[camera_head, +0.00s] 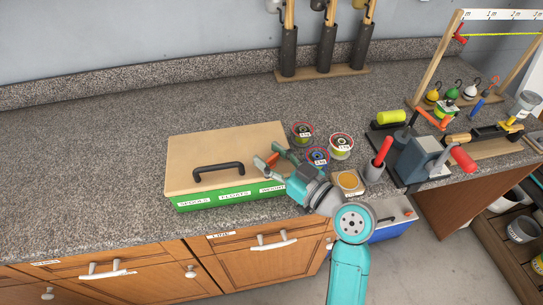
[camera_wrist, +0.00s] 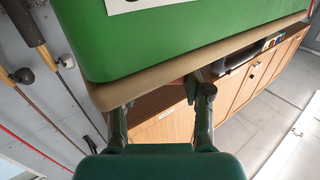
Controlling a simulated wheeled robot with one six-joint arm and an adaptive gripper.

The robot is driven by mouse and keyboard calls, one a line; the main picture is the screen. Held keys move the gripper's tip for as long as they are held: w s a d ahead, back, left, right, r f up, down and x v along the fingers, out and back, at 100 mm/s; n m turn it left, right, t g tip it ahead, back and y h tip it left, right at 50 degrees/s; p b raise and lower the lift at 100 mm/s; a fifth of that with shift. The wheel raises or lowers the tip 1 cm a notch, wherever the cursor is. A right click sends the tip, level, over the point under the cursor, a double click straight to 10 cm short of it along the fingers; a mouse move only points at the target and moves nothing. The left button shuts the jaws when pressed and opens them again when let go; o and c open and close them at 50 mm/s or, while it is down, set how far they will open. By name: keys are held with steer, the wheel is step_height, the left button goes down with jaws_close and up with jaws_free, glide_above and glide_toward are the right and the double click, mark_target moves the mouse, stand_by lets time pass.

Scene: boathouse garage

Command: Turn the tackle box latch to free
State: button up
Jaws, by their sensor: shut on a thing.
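The tackle box (camera_head: 235,196) is green with a tan lid (camera_head: 230,145) and a black handle (camera_head: 219,170), and it stands near the counter's front edge with its lid down. Its green side (camera_wrist: 180,40) and tan lid edge (camera_wrist: 215,57) fill the upper part of the wrist view. My gripper (camera_head: 272,164) is at the right front corner of the lid. In the wrist view its two fingers (camera_wrist: 160,92) reach to the lid edge with a gap between them, shut on the latch.
Several spools, including a red-rimmed one (camera_head: 341,145), stand right of the box. A cup (camera_head: 374,172) with a red-handled tool and a grey vise (camera_head: 417,158) stand farther right. A blue cooler (camera_head: 392,217) is below the counter. The counter (camera_head: 90,150) left of the box is clear.

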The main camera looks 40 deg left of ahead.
mark_target(271, 158)
steer(key=n+g, duration=0.2)
steer(key=g, duration=0.2)
steer(key=n+g+h, duration=0.1)
steer(key=n+g, duration=0.2)
steer(key=g, duration=0.1)
steer(key=shift+w+n+g, duration=0.1)
steer(key=shift+n+g, duration=0.2)
steer(key=n+g+h, duration=0.5)
steer(key=g, duration=0.1)
steer(key=shift+f+g, duration=0.1)
steer(key=shift+g, duration=0.3)
steer(key=shift+n, duration=0.3)
steer(key=o, duration=1.2)
step_height(271, 158, up, 10)
steer(key=shift+r, duration=0.1)
